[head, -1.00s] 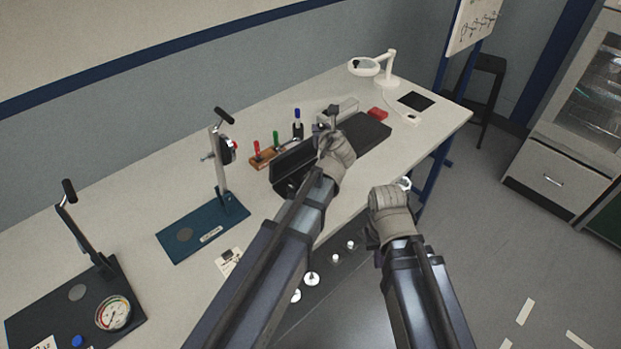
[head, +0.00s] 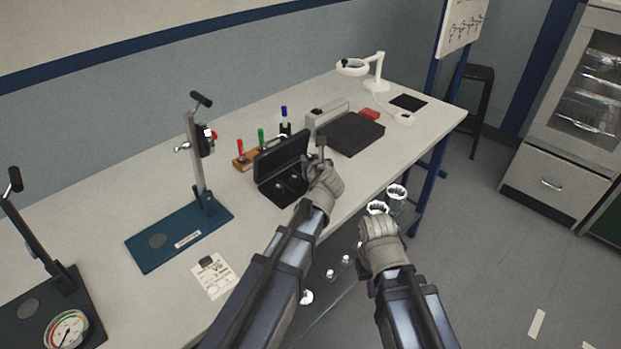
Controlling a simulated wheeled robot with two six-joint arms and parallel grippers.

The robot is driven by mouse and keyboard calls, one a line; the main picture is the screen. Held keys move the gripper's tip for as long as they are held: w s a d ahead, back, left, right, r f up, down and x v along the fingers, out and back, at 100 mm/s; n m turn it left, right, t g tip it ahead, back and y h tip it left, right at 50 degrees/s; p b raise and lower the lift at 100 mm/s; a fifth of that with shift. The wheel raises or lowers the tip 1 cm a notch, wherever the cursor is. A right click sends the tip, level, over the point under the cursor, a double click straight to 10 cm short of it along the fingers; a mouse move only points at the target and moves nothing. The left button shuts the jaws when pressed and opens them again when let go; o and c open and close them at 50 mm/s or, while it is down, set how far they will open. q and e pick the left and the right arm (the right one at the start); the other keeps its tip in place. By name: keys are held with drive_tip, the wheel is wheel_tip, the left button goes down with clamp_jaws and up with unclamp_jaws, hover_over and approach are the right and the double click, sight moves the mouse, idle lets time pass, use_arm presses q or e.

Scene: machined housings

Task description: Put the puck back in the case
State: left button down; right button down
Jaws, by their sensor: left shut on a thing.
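The small black case (head: 263,172) stands open on the bench with its lid raised at the back. A few small shiny pieces lie inside it. My left gripper (head: 321,163) is just right of the case, over the bench near its front edge. It is shut on a small grey piece, which I take to be the puck; fingers hide most of it and its shape is unclear.
A marker rack (head: 244,163) stands behind the case, and a larger dark box (head: 352,134) lies to its right. A blue stand (head: 183,236) and a paper card (head: 214,281) are to the left. A magnifier lamp (head: 376,80) is at the far right.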

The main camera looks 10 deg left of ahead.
use_arm(q)
wheel_tip(320, 180, down, 4)
drive_tip(key=b, duration=0.4)
drive_tip(key=shift+f, duration=0.2)
drive_tip(key=shift+f+b, duration=0.2)
drive_tip(key=shift+b, duration=0.2)
drive_tip(key=c, duration=0.8)
unclamp_jaws()
drive_tip(key=shift+r, duration=0.1)
drive_tip(key=shift+c, duration=0.2)
drive_tip(key=shift+r, duration=0.1)
